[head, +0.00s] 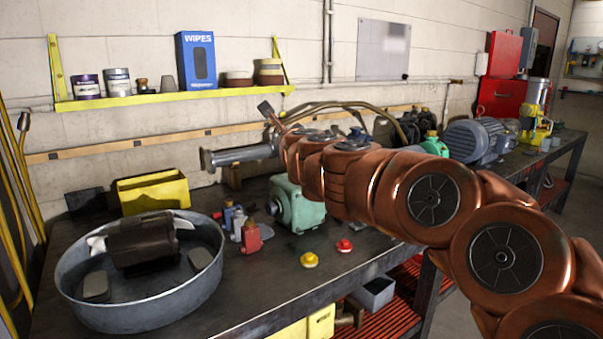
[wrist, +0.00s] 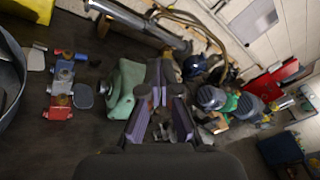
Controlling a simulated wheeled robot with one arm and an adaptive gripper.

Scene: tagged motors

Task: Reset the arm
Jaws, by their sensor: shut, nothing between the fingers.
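My copper-coloured arm (head: 430,200) reaches from the lower right across the head view and out over the workbench (head: 250,305). My gripper (wrist: 161,95) shows in the wrist view, its purple-grey fingers shut and empty. In the head view I cannot make it out clearly behind my arm. In the wrist view a green motor housing (wrist: 127,85) lies just left of the fingers. The same green housing (head: 295,208) sits on the bench in the head view, below my arm. I cannot tell how far the fingers are from it.
A round metal tub (head: 140,315) holds a dark motor (head: 142,240). A yellow bin (head: 152,194) stands behind it. Small red and blue parts, a yellow knob (head: 309,260) and a red knob (head: 344,246) lie on the bench. A grey motor (head: 473,140) stands farther right. A yellow shelf (head: 170,97) is above.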

